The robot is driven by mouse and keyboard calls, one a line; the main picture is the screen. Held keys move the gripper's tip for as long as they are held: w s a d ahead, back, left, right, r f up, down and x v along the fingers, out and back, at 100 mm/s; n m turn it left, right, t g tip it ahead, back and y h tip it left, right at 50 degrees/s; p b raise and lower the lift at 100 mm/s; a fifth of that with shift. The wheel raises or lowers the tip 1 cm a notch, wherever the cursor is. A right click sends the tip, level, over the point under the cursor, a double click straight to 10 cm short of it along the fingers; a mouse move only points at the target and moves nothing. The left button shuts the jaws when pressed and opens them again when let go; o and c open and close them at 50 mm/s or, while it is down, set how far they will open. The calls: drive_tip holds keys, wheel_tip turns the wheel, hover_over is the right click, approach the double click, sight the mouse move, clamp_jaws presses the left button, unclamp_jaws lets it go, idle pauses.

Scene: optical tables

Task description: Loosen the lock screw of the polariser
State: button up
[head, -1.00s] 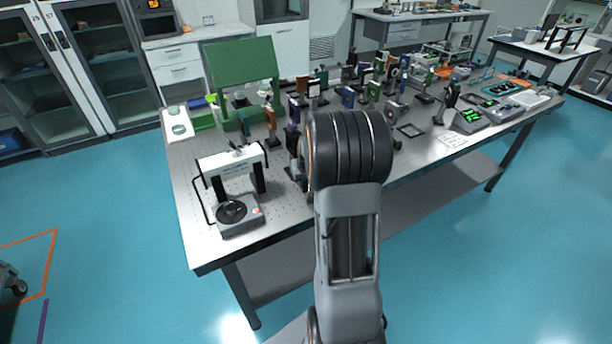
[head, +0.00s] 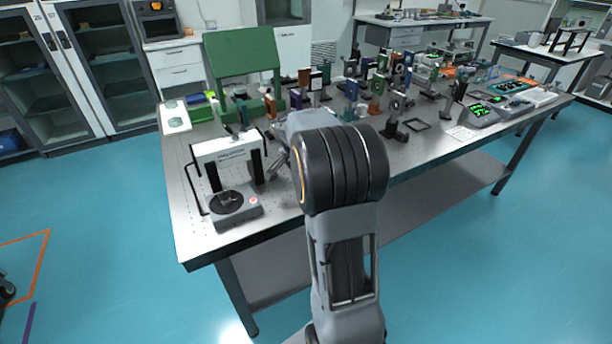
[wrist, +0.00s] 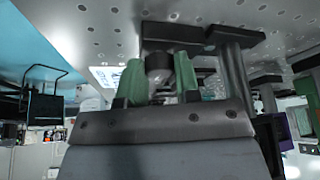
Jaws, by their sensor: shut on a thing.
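In the wrist view, which shows the table upside down at the top, my gripper (wrist: 160,84) has two green-padded fingers. They are shut on a small grey, dark-edged knob (wrist: 159,63), which looks like the lock screw. Behind it stand a dark base (wrist: 172,32) and a dark post (wrist: 236,75), seemingly of the optical mount; the polariser's own face is not clearly seen. In the head view, my gripper (head: 278,164) is mostly hidden behind my wrist, just right of a white-topped frame. The knob and polariser cannot be made out there.
The white-topped frame (head: 228,147) with a round black stage (head: 227,201) stands close left of my gripper. The table's front left corner (head: 200,250) is bare.

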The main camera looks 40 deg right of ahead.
drive_tip(key=shift+w+m+g+b, duration=0.1)
drive_tip(key=shift+m+g+b, duration=0.7)
drive_tip(key=shift+m, duration=1.4)
drive_tip(key=o, duration=0.9)
drive_tip(key=p+v, duration=0.1)
drive_tip(key=v, duration=0.6)
drive_tip(key=p+v, duration=0.1)
drive_tip(key=v, duration=0.6)
drive_tip(key=shift+w+f, duration=0.1)
drive_tip(key=shift+w, duration=0.1)
drive_tip(key=shift+a, duration=0.1)
